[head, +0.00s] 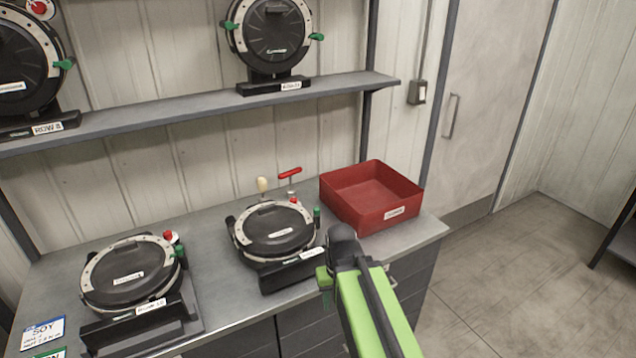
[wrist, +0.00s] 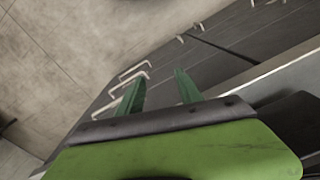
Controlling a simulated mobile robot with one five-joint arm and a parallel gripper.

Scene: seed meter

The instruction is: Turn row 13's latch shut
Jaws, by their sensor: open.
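Two round black seed meters with pale rims lie in stands on the bench: the left bench meter (head: 125,273) and the right bench meter (head: 276,232). The left one's label looks like "ROW 12"; the right one's label (head: 312,254) is too small to read, so I cannot confirm which is row 13. A green latch tab (head: 317,214) stands at the right bench meter's right edge, and another green tab (head: 180,251) on the left meter. In the wrist view my gripper (wrist: 160,88) is open and empty.
A red tray (head: 350,204) stands at the bench's right end. A cream knob (head: 262,185) and red T-handle (head: 290,173) rise behind the right meter. More meters sit on the shelf (head: 200,108) above. Drawers (wrist: 225,45) are below the bench; floor is clear at right.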

